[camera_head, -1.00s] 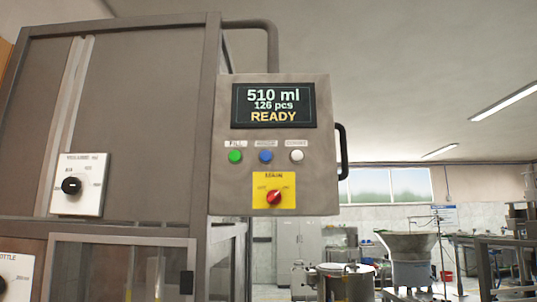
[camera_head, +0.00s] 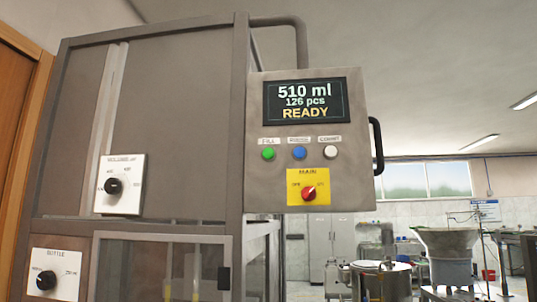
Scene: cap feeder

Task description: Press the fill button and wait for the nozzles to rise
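The green fill button (camera_head: 268,153) sits under a "FILL" label at the left of the button row on the grey control box (camera_head: 262,185). A blue button (camera_head: 299,152) and a white button (camera_head: 331,152) are to its right. The display (camera_head: 305,101) above reads 510 ml, 126 pcs, READY. A red main knob (camera_head: 309,194) is on a yellow plate below. The nozzles cannot be made out; only the upper part of the machine's windowed front (camera_head: 140,270) shows. Neither gripper is in view.
The machine cabinet (camera_head: 180,110) fills the left, with a volume dial (camera_head: 114,186) and a bottle dial (camera_head: 46,278). A black handle (camera_head: 377,145) sticks out at the control box's right side. A steel pot (camera_head: 381,280) and a hopper (camera_head: 446,243) stand behind at the lower right.

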